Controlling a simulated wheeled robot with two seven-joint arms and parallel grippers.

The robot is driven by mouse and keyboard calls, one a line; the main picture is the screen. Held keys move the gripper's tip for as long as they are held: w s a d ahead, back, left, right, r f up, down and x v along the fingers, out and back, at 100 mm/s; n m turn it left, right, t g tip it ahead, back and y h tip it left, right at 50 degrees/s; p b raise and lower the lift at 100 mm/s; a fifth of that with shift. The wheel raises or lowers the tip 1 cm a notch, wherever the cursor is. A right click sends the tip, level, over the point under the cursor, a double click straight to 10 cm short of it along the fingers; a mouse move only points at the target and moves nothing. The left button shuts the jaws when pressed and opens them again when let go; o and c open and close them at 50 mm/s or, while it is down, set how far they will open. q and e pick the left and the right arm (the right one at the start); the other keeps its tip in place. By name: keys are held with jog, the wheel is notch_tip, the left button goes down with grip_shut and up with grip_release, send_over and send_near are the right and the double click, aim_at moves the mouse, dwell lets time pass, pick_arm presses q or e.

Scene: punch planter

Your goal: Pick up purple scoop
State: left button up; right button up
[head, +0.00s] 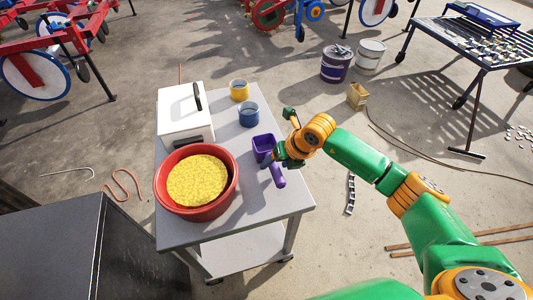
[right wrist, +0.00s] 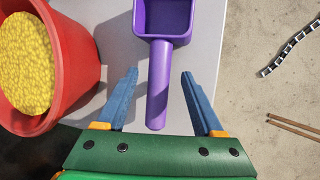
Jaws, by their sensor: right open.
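The purple scoop (head: 277,174) lies on the grey cart top near its right edge, just right of the red tub. In the right wrist view the scoop (right wrist: 159,85) has its square cup at the top and its handle pointing down between my fingers. My right gripper (head: 282,155) is over the scoop and hides part of it in the head view. In the right wrist view my right gripper (right wrist: 158,82) is open, with one blue finger on each side of the handle and a gap on both sides. My left gripper is not in view.
The red tub (head: 162,190) full of yellow grains stands left of the scoop. A white box (head: 185,120), a yellow cup (head: 239,91) and a blue cup (head: 249,116) stand farther back on the cart (head: 255,215). Floor lies beyond the cart's right edge.

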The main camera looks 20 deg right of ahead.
jog(key=shift+x, duration=1.2)
grip_shut()
notch_tip(320, 180, up, 3)
jog(key=shift+f+b, duration=0.1)
jog(key=shift+b, duration=0.2)
jog(key=s+d+r+b, duration=0.1)
jog(key=s+d+r, duration=0.8)
jog(key=s+r, duration=0.1)
jog(key=shift+d+r+b, duration=0.15)
jog(key=shift+d+b, duration=0.2)
jog(key=shift+b, duration=0.05)
